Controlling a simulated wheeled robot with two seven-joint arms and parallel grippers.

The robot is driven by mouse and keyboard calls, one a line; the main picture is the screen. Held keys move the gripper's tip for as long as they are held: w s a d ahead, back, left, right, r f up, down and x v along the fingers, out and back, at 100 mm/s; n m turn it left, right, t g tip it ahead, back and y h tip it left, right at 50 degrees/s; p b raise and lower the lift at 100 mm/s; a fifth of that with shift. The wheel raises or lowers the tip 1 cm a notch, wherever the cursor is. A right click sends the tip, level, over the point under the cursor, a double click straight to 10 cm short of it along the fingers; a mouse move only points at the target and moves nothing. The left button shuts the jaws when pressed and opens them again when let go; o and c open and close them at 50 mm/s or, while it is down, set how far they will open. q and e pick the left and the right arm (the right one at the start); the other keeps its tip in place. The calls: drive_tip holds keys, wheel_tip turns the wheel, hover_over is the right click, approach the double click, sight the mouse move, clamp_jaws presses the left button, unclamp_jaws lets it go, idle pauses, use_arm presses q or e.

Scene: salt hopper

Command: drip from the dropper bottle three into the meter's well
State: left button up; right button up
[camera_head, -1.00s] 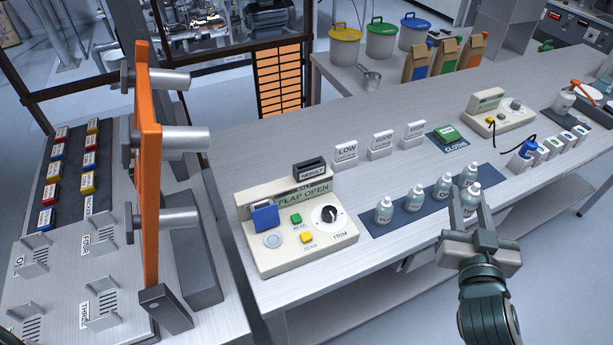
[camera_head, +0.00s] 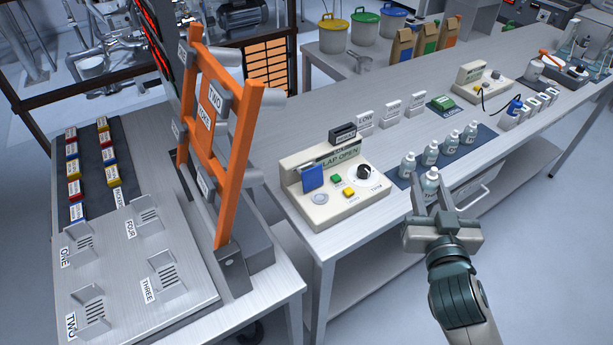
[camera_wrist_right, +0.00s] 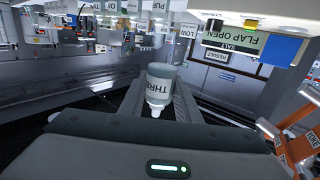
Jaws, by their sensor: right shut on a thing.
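The dropper bottle three (camera_head: 430,187), white-grey with a label reading THREE, is held upright by my right gripper (camera_head: 432,205). It also shows in the right wrist view (camera_wrist_right: 159,84), between the two fingers, in an upside-down picture. The cream meter (camera_head: 345,207) stands to the left of the held bottle, its display reading FLAP OPEN. Its blue flap (camera_head: 312,177) stands raised, with a round grey disc (camera_head: 320,198) in front of it; I cannot tell whether this is the well. The bottle is apart from the meter. My left gripper is not in view.
Several other bottles (camera_head: 430,153) stand on the dark mat behind the held one. The orange frame (camera_head: 240,165) rises left of the meter.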

drive_tip(key=shift+w+d, duration=0.1)
drive_tip(key=w+a+n+g+y, duration=0.1)
drive_tip(key=a+y, duration=0.3)
drive_tip(key=a, duration=0.3)
drive_tip(key=w+a+f+n+g+y, duration=0.1)
drive_tip(key=a+y, duration=0.3)
drive_tip(key=a, duration=0.4)
drive_tip(key=w+a+f+n+g+y, duration=0.1)
drive_tip(key=w+a+n+g+y, duration=0.1)
drive_tip(key=a, duration=0.5)
drive_tip(key=shift+a+n+g+y+p, duration=0.35)
drive_tip(key=shift+n+g+y, duration=0.15)
drive_tip(key=shift+y, duration=0.7)
